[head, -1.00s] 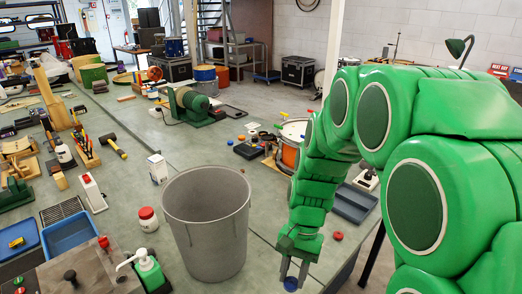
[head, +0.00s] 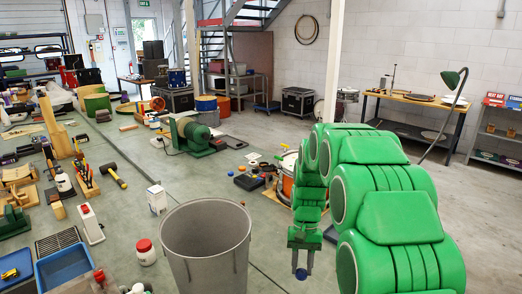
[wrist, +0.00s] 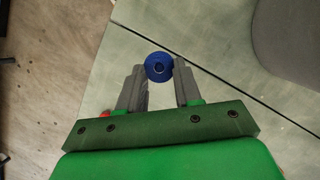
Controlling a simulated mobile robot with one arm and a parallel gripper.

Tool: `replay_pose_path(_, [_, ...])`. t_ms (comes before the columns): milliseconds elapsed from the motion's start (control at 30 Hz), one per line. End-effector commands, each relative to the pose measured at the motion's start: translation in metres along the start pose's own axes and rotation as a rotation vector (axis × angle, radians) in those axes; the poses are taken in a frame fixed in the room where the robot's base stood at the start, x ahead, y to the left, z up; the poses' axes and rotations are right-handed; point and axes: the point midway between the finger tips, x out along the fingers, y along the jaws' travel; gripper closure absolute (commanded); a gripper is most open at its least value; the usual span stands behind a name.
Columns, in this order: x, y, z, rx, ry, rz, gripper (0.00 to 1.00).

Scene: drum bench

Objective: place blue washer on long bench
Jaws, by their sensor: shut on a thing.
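The blue washer (head: 301,274) is held between the fingertips of my gripper (head: 301,262), which points down at the lower middle of the head view. In the wrist view the blue washer (wrist: 159,67) shows as a round blue ring between the tips of my gripper (wrist: 160,73). The long grey-green bench (head: 262,232) runs from the foreground to the back left. In the wrist view the washer is over the bench top (wrist: 185,25), inside its edge. I cannot tell its height above the surface.
A large grey bin (head: 207,252) stands on the bench left of my gripper. A drum (head: 288,178) and small parts lie behind it. A red piece (wrist: 104,114) shows beside the gripper. The bench edge and floor (wrist: 50,60) are at left in the wrist view.

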Motion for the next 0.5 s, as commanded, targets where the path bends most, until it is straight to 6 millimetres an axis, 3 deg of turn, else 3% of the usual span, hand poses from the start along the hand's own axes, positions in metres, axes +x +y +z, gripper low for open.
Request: replay_pose_path(500, [0.006, 0.017, -0.082, -0.101, -0.007, 0.051, 0.94])
